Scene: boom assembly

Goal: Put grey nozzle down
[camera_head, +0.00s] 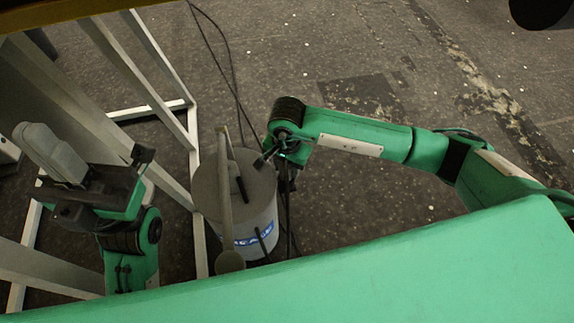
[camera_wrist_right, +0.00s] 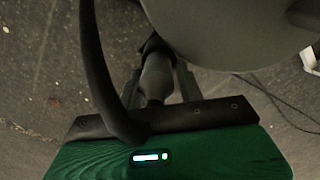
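A grey nozzle-like part (camera_head: 50,152), a thick light grey cylinder, shows at the left of the head view. It tilts up and to the left out of my left gripper (camera_head: 95,182), which is shut on it beside the pale frame. Its lower end is hidden by the gripper. My right gripper (camera_head: 274,152) is at the right side of the grey canister's top. In the right wrist view its fingers (camera_wrist_right: 162,85) stand apart on either side of a dark grey tapered fitting (camera_wrist_right: 157,75). I cannot tell whether they touch it.
The grey canister (camera_head: 264,215), with a blue label and an upright grey bar, stands on the floor in the middle. A pale metal frame (camera_head: 196,150) is at its left. Black cables run behind and beside it.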

